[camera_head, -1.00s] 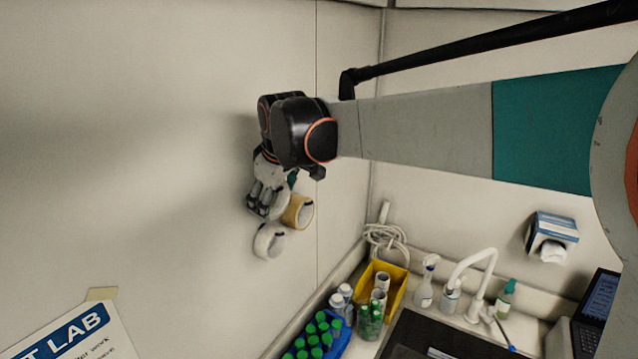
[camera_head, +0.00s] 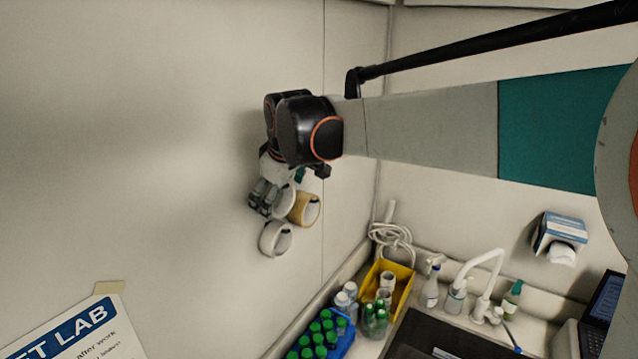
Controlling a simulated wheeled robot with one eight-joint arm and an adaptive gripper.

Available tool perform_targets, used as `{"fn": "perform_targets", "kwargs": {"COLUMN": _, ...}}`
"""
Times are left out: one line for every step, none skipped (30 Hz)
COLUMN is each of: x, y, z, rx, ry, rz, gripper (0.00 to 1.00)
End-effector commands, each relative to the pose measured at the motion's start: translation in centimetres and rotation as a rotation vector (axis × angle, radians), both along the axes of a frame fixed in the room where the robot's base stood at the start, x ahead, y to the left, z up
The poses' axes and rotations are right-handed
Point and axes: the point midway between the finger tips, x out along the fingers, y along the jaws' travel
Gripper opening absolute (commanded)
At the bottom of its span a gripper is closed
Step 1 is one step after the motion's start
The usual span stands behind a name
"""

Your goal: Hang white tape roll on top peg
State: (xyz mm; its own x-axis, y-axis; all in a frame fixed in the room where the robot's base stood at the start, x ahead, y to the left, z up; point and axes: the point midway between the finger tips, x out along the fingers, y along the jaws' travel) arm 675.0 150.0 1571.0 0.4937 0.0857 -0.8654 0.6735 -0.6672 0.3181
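My gripper (camera_head: 261,208) points down close to the wall, at the upper middle of the view. A white roll (camera_head: 285,202) shows just right of its fingers, partly covered by them. A tan tape roll (camera_head: 305,209) is right beside that white roll. Another white roll (camera_head: 275,239) is lower, just below my fingers, with its open ring facing the camera. The pegs are hidden behind the rolls and my gripper. The fingers are small and dark here, so I cannot tell whether they touch or grip the upper white roll.
Below right is a counter with a blue rack (camera_head: 322,338) of green-capped bottles, a yellow bin (camera_head: 401,291), a spray bottle (camera_head: 431,285) and a white faucet (camera_head: 485,270). A lab poster (camera_head: 85,330) is at lower left. The wall left of my gripper is bare.

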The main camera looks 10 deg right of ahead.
Motion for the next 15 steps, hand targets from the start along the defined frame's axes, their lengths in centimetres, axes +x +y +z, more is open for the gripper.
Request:
{"fn": "perform_targets", "kwargs": {"x": -0.2, "y": 0.0, "z": 0.0, "rx": 0.0, "ry": 0.0, "rz": 0.001, "gripper": 0.98}}
{"fn": "perform_targets", "kwargs": {"x": -0.2, "y": 0.0, "z": 0.0, "rx": 0.0, "ry": 0.0, "rz": 0.001, "gripper": 0.98}}
{"fn": "perform_targets", "kwargs": {"x": -0.2, "y": 0.0, "z": 0.0, "rx": 0.0, "ry": 0.0, "rz": 0.001, "gripper": 0.98}}
{"fn": "perform_targets", "kwargs": {"x": -0.2, "y": 0.0, "z": 0.0, "rx": 0.0, "ry": 0.0, "rz": 0.001, "gripper": 0.98}}
{"fn": "perform_targets", "kwargs": {"x": -0.2, "y": 0.0, "z": 0.0, "rx": 0.0, "ry": 0.0, "rz": 0.001, "gripper": 0.98}}
{"fn": "perform_targets", "kwargs": {"x": -0.2, "y": 0.0, "z": 0.0, "rx": 0.0, "ry": 0.0, "rz": 0.001, "gripper": 0.98}}
{"fn": "perform_targets", "kwargs": {"x": -0.2, "y": 0.0, "z": 0.0, "rx": 0.0, "ry": 0.0, "rz": 0.001, "gripper": 0.98}}
{"fn": "perform_targets", "kwargs": {"x": -0.2, "y": 0.0, "z": 0.0, "rx": 0.0, "ry": 0.0, "rz": 0.001, "gripper": 0.98}}
{"fn": "perform_targets", "kwargs": {"x": -0.2, "y": 0.0, "z": 0.0, "rx": 0.0, "ry": 0.0, "rz": 0.001, "gripper": 0.98}}
{"fn": "perform_targets", "kwargs": {"x": -0.3, "y": 0.0, "z": 0.1, "rx": 0.0, "ry": 0.0, "rz": 0.001, "gripper": 0.98}}
{"fn": "perform_targets", "kwargs": {"x": -0.3, "y": 0.0, "z": 0.1, "rx": 0.0, "ry": 0.001, "rz": 0.001, "gripper": 0.98}}
{"fn": "perform_targets", "kwargs": {"x": -0.4, "y": 0.0, "z": 0.3, "rx": 0.0, "ry": 0.0, "rz": 0.001, "gripper": 0.98}}
{"fn": "perform_targets", "kwargs": {"x": -0.5, "y": 0.0, "z": 0.5, "rx": 0.0, "ry": 0.0, "rz": 0.001, "gripper": 0.98}}
{"fn": "perform_targets", "kwargs": {"x": -0.6, "y": -0.1, "z": 0.7, "rx": 0.0, "ry": 0.001, "rz": 0.001, "gripper": 0.98}}
{"fn": "perform_targets", "kwargs": {"x": -0.9, "y": -0.1, "z": 1.2, "rx": 0.0, "ry": 0.001, "rz": 0.001, "gripper": 0.98}}
